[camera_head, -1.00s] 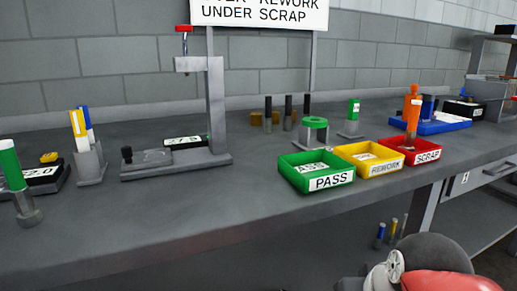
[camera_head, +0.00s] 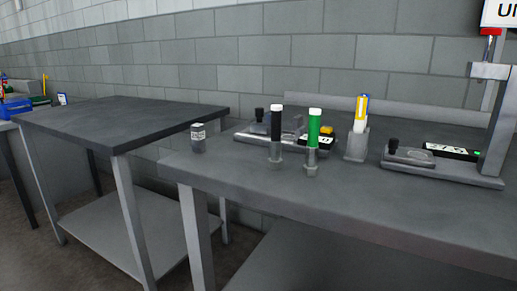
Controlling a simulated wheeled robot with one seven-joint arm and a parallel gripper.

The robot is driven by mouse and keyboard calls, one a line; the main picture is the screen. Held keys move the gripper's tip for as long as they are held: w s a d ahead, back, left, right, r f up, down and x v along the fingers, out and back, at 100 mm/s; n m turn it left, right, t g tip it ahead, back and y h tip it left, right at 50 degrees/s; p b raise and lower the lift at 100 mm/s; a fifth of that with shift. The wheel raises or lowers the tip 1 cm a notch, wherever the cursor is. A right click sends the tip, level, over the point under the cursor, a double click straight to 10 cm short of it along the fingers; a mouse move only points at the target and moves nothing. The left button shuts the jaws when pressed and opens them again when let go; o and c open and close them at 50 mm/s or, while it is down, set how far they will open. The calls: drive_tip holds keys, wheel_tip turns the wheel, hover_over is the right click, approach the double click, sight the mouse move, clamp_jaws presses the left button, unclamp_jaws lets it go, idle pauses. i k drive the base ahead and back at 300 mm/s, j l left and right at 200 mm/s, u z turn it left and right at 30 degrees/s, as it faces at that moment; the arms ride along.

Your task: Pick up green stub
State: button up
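A green stub (camera_head: 314,127) with a white top stands upright near the front left edge of the grey workbench. Its lower end sits in a grey metal base (camera_head: 312,160). A black stub (camera_head: 276,124) with a white top stands upright just to its left, in a similar grey base. A small gap separates the two. My gripper is not in view.
A holder (camera_head: 356,144) with yellow and blue pieces stands right of the green stub. Black-and-grey devices (camera_head: 408,157) lie behind and to the right. A dark table (camera_head: 120,118) farther left is bare.

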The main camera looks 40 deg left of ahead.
sight(310, 169)
drive_tip(key=k+j+u, duration=0.1)
drive_tip(key=u, duration=1.2)
